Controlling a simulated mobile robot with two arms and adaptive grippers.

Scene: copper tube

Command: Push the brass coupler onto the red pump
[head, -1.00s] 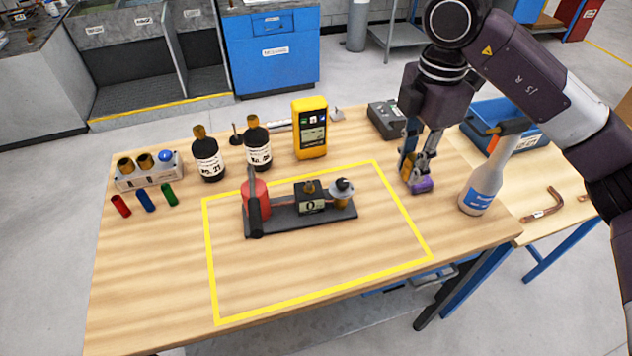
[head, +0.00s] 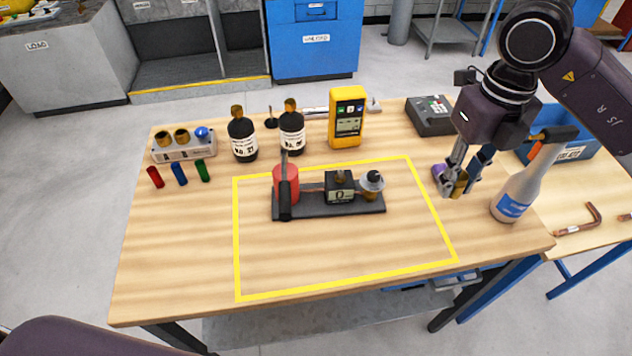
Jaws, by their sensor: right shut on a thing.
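My right gripper (head: 460,181) is shut on a brass piece with a purple end (head: 459,186), apparently the brass coupler. It holds it above the right side of the table, right of the yellow outline, with the purple end toward the left. The fingers partly hide the piece. The red pump (head: 291,187) is a red cylinder with a black handle in front of it. It stands at the left end of a dark base (head: 325,210) inside the outline. A black block (head: 339,188) and a brass fitting with a grey top (head: 370,187) share this base. My left gripper is not in view.
A white bottle (head: 517,197) stands just right of the gripper. A yellow meter (head: 347,117), two dark bottles (head: 242,138) and a grey box (head: 430,115) stand behind. A white holder (head: 183,153) is at the left. The outline's front part is clear.

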